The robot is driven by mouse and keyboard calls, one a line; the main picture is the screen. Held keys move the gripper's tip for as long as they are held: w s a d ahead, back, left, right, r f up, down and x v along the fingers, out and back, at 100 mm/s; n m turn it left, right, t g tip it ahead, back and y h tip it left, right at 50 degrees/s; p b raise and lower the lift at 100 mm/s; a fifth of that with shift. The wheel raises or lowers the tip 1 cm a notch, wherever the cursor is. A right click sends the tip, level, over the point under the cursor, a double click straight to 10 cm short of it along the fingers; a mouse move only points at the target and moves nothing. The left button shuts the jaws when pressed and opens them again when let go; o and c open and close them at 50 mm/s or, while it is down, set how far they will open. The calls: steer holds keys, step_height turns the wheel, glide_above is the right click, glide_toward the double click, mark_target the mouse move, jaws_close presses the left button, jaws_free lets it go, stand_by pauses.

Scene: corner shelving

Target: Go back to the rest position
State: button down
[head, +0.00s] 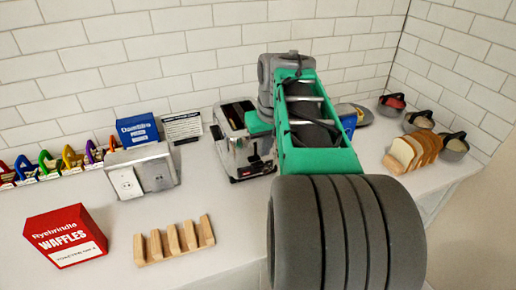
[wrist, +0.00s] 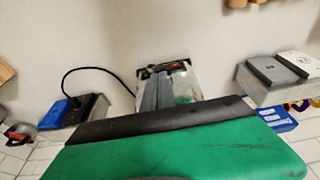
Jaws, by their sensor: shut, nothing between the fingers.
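My arm reaches out over the counter in the head view, its green and grey links in front of the toaster's right side. My gripper (wrist: 165,121) shows in the wrist view as a green body with a dark bar across its front edge. It is shut and holds nothing. In the head view its fingers are hidden or cannot be told from the arm. The silver toaster (head: 244,158) stands on the counter just left of the arm. It also shows beyond the gripper in the wrist view (wrist: 181,84).
A red waffle box (head: 66,236), a wooden rack (head: 174,241), a silver two-panel block (head: 141,172) and a blue box (head: 137,129) are on the left. Bread slices (head: 413,150) and several dark-lidded pots (head: 418,121) are on the right. The tiled wall (head: 200,60) closes the back.

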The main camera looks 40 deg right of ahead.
steer(key=shift+v, duration=0.95)
steer(key=s+a+f+m, duration=0.35)
steer(key=s+f, duration=0.25)
steer(key=f, duration=0.5)
steer(key=s+a+f+n, duration=0.1)
steer(key=a, duration=0.2)
steer(key=a+f+n, duration=0.1)
steer(key=a, duration=0.2)
steer(key=s+a+f+n, duration=0.1)
steer(key=a, duration=0.2)
steer(key=shift+s+g, duration=0.3)
steer(key=shift+s, duration=0.05)
steer(key=w+a+r+n+t, duration=0.1)
steer(key=a+r+n, duration=0.2)
steer(key=a, duration=0.6)
steer(key=shift+n+y, duration=0.3)
steer(key=shift+n, duration=0.05)
